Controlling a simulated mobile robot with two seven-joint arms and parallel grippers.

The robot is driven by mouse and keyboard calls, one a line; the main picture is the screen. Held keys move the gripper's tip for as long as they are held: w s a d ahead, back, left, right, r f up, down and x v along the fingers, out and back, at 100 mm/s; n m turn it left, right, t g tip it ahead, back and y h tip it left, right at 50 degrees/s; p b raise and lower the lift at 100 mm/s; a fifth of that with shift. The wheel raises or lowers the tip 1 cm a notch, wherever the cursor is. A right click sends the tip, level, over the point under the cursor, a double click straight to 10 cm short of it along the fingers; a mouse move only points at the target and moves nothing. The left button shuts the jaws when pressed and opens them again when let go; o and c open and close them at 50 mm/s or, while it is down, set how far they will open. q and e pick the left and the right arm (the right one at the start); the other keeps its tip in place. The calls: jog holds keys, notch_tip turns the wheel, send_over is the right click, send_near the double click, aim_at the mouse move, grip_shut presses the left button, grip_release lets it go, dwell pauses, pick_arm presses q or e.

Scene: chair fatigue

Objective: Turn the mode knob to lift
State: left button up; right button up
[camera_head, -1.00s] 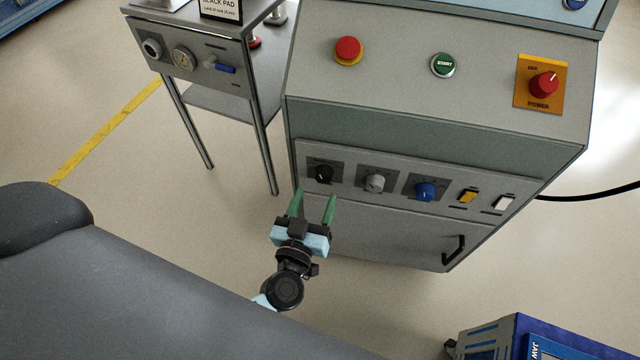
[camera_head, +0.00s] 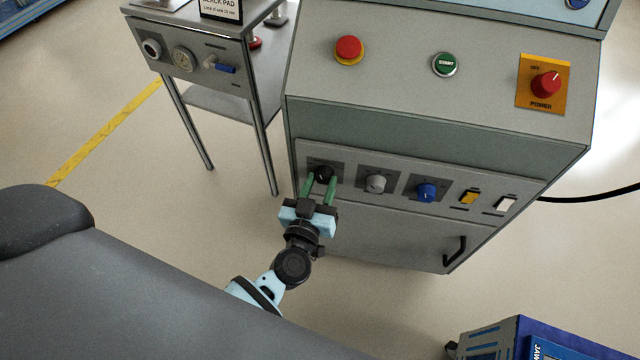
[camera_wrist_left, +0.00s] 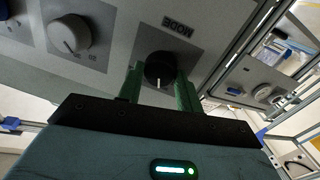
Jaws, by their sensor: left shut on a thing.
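The black mode knob (camera_head: 323,173) is at the left end of the cabinet's lower panel. In the left wrist view the knob (camera_wrist_left: 160,70) sits on a grey plate lettered MODE (camera_wrist_left: 178,27), which appears upside down, and its white pointer line faces the gripper. My left gripper (camera_head: 320,182) has its green fingers on either side of the knob and is shut on it. The fingers also show around the knob in the left wrist view (camera_wrist_left: 160,84). My right gripper is not in view.
A grey knob (camera_head: 375,183), a blue knob (camera_head: 426,192) and yellow (camera_head: 468,197) and white (camera_head: 504,204) switches line the panel to the right. A red button (camera_head: 348,49), START button (camera_head: 444,64) and POWER knob (camera_head: 545,84) are above. A metal table (camera_head: 245,100) stands left.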

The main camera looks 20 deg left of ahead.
pick_arm(q)
jog(key=shift+n, duration=0.4)
jog(key=shift+c, duration=0.4)
jog(key=shift+n, duration=1)
jog(key=n+b, duration=0.1)
jog(key=n, duration=0.3)
jog(key=shift+f+n, duration=0.1)
jog(key=shift+n, duration=0.6)
jog(key=o, duration=1)
jog(key=shift+s, duration=0.1)
